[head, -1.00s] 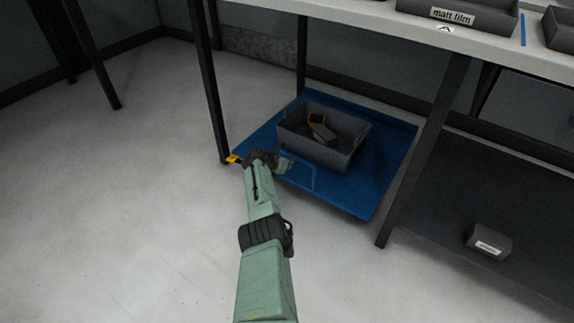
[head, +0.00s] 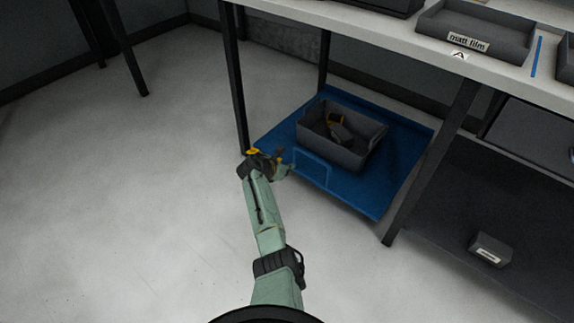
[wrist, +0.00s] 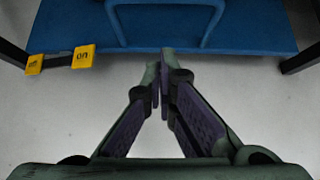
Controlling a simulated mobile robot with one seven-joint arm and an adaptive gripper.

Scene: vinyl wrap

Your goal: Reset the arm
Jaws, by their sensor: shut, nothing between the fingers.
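My arm reaches forward from the bottom of the head view, low over the pale floor. My gripper shows in the wrist view (wrist: 160,75) with its fingertips together and nothing between them. In the head view the gripper end (head: 280,160) is partly hidden by my wrist. It is just in front of the near left side of a blue platform (head: 372,195) under the table. The platform has a blue handle loop on its near side. In the wrist view the fingertips are over bare floor, with the blue platform (wrist: 260,40) ahead of them.
A grey bin (head: 350,152) on the platform holds a dark and yellow item (head: 338,128). Table legs (head: 236,90) stand nearby. Yellow tags (wrist: 83,56) sit at the platform's left. A matt film tray (head: 480,25) is on the table. A small labelled box (head: 491,249) is at right. Floor at left is clear.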

